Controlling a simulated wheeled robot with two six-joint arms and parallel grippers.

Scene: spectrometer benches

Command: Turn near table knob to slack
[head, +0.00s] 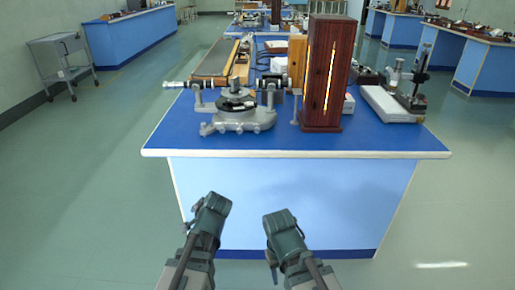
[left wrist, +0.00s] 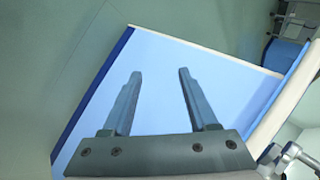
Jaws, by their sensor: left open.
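The grey spectrometer (head: 238,118) stands on the near blue-topped bench (head: 300,143), with a round black table (head: 236,101) at its centre and a tube on each side. Its knobs are too small to tell apart in the head view. My left gripper (head: 216,201) is below and in front of the bench top, apart from the spectrometer. In the left wrist view its two fingers (left wrist: 161,72) are spread and empty, facing the bench's pale blue front. A metal part of the spectrometer (left wrist: 283,155) shows at the lower right there. My right gripper (head: 283,222) is beside the left one; its jaws cannot be made out.
A tall dark red lamp housing (head: 341,75) with a glowing slit stands right of the spectrometer. A white box (head: 388,104) and a small stand (head: 416,85) are farther right. The bench top's front strip is clear. A grey cart (head: 60,60) stands at the far left.

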